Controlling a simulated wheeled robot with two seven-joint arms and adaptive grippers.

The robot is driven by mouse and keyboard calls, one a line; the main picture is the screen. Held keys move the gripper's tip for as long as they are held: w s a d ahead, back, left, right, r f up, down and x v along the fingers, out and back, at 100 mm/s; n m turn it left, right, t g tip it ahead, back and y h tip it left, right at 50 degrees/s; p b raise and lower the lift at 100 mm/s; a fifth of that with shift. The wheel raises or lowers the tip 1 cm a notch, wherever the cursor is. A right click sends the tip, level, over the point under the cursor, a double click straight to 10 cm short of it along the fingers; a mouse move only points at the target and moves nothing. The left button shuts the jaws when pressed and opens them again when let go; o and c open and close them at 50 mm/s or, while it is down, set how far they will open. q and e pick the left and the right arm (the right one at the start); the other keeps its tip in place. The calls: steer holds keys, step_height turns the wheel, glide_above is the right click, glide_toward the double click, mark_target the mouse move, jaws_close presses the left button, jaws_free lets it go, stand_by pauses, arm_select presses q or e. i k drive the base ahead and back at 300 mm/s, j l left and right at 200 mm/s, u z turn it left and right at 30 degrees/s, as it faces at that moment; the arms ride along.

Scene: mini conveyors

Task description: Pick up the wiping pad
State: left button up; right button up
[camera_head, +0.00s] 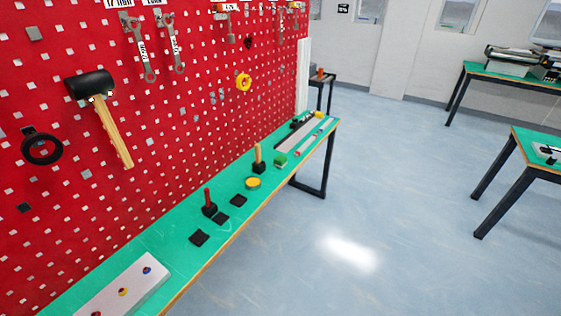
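I cannot tell for sure which thing is the wiping pad. A small green block (280,161) lies on the green bench top (172,238), near the front edge and past the middle of the bench. A yellow round piece (253,183) lies nearer on the same bench. Several flat black square pieces, one of them here (199,238), lie nearer still. All are small in the head view. Neither of my grippers is in view, and nothing is seen touching these things.
A red pegboard (190,120) with a mallet (92,84) and wrenches rises behind the bench. A red-handled piece (208,197) and a wooden-handled piece (258,156) stand upright. A white button panel (125,290) is nearest. Open floor (390,200) lies right; other tables stand beyond.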

mark_target(279, 160)
steer(key=i+l+u, duration=0.55)
steer(key=l+u, duration=0.15)
steer(key=l, duration=0.15)
steer(key=i+l+u, duration=0.2)
steer(key=l+u, duration=0.15)
steer(key=l, duration=0.15)
steer(key=i+l+u, duration=0.1)
steer(key=l+u, duration=0.25)
steer(key=l, duration=0.2)
steer(key=l+u, duration=0.35)
steer(key=l, duration=0.25)
steer(key=l+u, duration=0.35)
steer(key=l, duration=0.25)
